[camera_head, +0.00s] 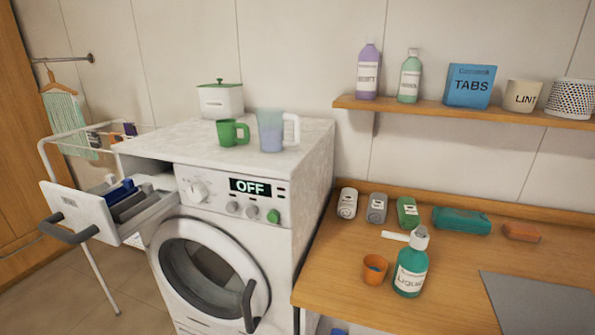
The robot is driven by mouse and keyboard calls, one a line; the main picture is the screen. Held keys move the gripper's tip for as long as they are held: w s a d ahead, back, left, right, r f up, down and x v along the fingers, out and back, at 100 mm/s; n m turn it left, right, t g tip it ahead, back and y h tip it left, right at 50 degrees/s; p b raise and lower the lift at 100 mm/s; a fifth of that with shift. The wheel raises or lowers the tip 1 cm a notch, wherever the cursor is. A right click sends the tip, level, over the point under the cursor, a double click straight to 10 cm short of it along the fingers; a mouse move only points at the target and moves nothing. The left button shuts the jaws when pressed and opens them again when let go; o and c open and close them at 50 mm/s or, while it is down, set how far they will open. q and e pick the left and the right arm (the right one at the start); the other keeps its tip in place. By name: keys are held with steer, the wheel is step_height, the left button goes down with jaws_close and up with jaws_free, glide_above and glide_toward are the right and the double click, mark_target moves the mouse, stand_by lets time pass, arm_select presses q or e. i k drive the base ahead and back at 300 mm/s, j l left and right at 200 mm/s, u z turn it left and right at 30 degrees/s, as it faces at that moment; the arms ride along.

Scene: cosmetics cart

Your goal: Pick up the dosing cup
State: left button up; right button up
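No thing is labelled as the dosing cup. A small green cup with a handle (232,133) stands upright on top of the washing machine (250,165). A translucent bluish measuring jug with a white handle (271,130) stands just right of it. A small orange cup (375,270) with something blue inside stands on the wooden counter (340,295), just left of a teal bottle labelled Liquid (410,265). I cannot tell which of these is the dosing cup. Neither of my grippers is in view.
The machine's detergent drawer (85,213) is pulled out at the left, and its display reads OFF. A white lidded container (220,100) stands behind the cups. Several small packs line the counter's back. A wall shelf (450,110) holds bottles and boxes.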

mark_target(376, 266)
steer(key=k+u, duration=0.1)
steer(key=u, duration=1.35)
steer(key=z, duration=1.95)
steer(key=i+j+u, duration=0.1)
steer(key=u, duration=0.4)
steer(key=i+u, duration=0.1)
steer(key=u, duration=0.35)
steer(key=i+u, duration=0.15)
steer(key=u, duration=0.35)
steer(key=i+u, duration=0.1)
steer(key=u, duration=0.4)
